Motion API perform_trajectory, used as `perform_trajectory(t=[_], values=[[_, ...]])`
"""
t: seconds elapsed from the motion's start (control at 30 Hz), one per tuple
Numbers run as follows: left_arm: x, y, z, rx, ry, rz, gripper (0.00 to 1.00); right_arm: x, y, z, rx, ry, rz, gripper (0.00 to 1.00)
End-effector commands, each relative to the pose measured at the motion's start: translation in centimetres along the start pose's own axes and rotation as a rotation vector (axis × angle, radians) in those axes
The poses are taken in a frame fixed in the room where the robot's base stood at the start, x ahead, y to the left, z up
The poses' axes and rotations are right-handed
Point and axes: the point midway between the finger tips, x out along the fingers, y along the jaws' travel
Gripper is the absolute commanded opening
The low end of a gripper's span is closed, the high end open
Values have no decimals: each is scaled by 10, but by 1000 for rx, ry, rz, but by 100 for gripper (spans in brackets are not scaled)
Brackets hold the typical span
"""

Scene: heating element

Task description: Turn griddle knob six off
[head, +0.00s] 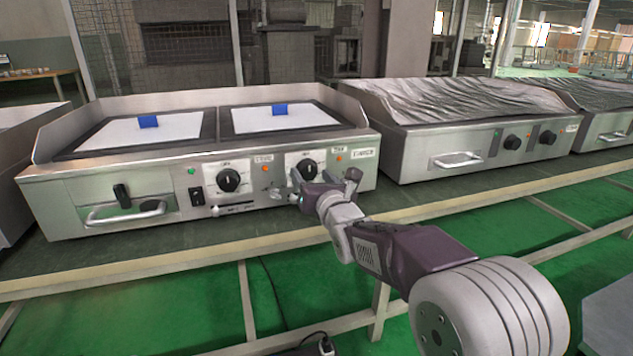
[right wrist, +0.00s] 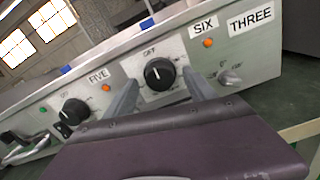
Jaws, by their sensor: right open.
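Griddle knob six (head: 307,169) is a round black knob on a white dial plate, at the right of the near griddle's front panel. In the right wrist view the knob (right wrist: 159,74) stands between my right gripper's two grey fingers, below and left of the "SIX" label (right wrist: 204,25). My right gripper (head: 310,190) is open in front of the panel, the fingers on either side of the dial plate. I cannot tell whether they touch the panel. The knob's exact pointer angle is hard to read. My left gripper is not in view.
Knob five (head: 229,180) is left of knob six, and it also shows in the right wrist view (right wrist: 75,112). A small switch (right wrist: 229,76) sits right of knob six. A second griddle (head: 470,140) stands to the right. A wooden rail (head: 180,258) runs along the bench front.

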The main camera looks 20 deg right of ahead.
Motion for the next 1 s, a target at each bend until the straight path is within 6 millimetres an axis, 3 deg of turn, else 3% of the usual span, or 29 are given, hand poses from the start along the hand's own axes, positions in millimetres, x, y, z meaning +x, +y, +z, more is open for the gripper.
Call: perform_trajectory(t=[0.2, 0.33, 0.77, 0.9, 0.97, 1.0], values=[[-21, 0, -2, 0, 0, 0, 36, -46, 1, 5, 0, 0, -1, 64], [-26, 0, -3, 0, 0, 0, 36, -66, 0, 3, -1, 0, -1, 64], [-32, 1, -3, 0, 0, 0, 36, -75, 1, 5, -1, 1, 1, 64], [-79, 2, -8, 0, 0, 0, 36, -73, 11, 33, 2, 41, 0, 64], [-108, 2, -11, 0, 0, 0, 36, -77, 9, 21, 57, 159, -31, 64], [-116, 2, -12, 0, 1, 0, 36, -85, 3, -5, 207, 267, -82, 64]])
